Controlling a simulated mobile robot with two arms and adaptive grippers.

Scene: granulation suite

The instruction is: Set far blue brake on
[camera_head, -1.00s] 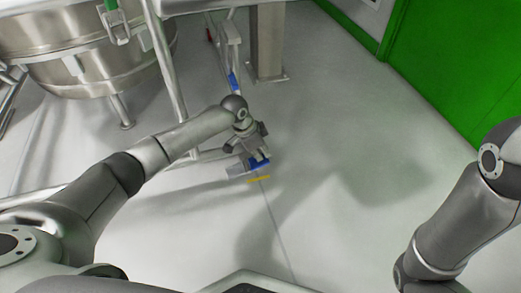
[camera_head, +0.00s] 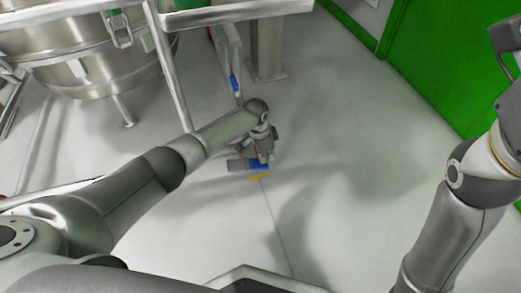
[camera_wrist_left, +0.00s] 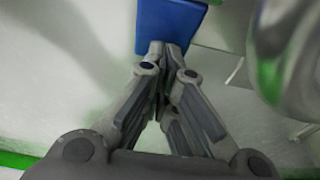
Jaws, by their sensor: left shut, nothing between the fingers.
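My left gripper (camera_head: 265,158) is pointed down at this pedal, shut and empty. In the left wrist view the closed fingertips (camera_wrist_left: 165,50) are at the edge of the blue pedal (camera_wrist_left: 168,22). I cannot tell whether they press on it. A second blue part (camera_head: 234,82) shows farther back on the frame. My right arm rises at the right edge; its gripper is not clearly visible.
A large steel vessel (camera_head: 85,65) in a tubular frame (camera_head: 168,70) fills the upper left. A square steel post (camera_head: 268,45) stands behind the frame. The grey floor (camera_head: 350,150) to the right is open, up to a green wall (camera_head: 440,70).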

